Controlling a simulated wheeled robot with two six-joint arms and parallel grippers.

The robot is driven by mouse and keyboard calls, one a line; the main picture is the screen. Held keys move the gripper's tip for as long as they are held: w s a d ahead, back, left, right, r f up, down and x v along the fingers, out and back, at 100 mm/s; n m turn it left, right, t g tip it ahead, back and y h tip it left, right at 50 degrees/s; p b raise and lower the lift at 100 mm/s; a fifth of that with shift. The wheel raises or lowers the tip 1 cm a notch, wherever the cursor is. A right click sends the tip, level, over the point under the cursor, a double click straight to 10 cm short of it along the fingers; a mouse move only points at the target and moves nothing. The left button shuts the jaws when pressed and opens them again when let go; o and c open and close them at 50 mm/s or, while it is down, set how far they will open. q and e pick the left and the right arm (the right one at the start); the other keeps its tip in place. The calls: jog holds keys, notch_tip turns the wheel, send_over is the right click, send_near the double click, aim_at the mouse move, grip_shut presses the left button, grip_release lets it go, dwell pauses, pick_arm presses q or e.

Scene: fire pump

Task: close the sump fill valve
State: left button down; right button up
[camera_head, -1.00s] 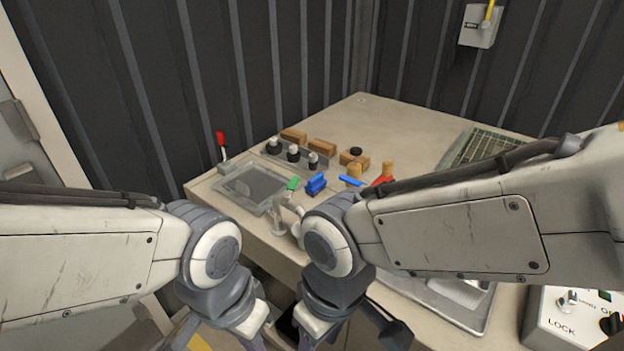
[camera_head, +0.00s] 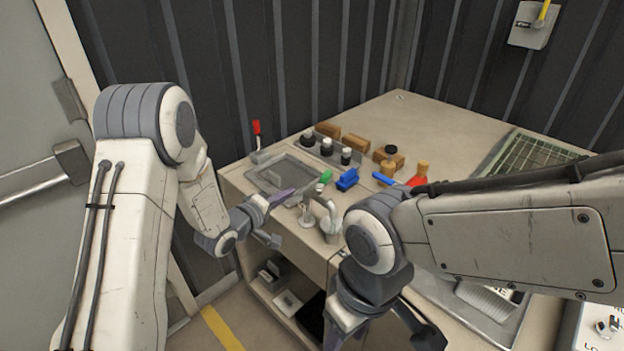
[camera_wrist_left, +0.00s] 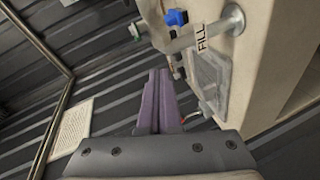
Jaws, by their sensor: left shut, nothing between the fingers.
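A pale pipe marked FILL (camera_wrist_left: 203,38) comes out from a round flange in the left wrist view. A blue handle (camera_wrist_left: 176,18) sits beside it, and a small green part (camera_wrist_left: 134,30) is farther left. In the head view, a green handle (camera_head: 325,177) and a blue handle (camera_head: 347,180) stand close together at the counter's front, near pale pipework (camera_head: 328,212). I cannot tell which handle turns the fill valve. My left gripper (camera_head: 288,193) is shut and empty, left of the green handle. Its purple fingers (camera_wrist_left: 158,100) show together.
The counter (camera_head: 425,125) holds a recessed panel (camera_head: 285,176), a red-tipped lever (camera_head: 257,130), several black-and-white knobs (camera_head: 327,147) and wooden blocks. Open shelves (camera_head: 287,300) lie below. My right arm covers the counter's right front. The left floor side is open.

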aim_at(324, 180)
pick_arm(q)
jog(key=w+d+n+t+h+p, duration=0.1)
jog(key=w+d+n+t+p, duration=0.1)
jog(key=w+d, duration=0.4)
jog(key=shift+w+d+n+h+p, duration=0.35)
jog(key=shift+n+p, duration=0.15)
jog(key=shift+p, duration=0.2)
jog(key=shift+d+f, duration=0.1)
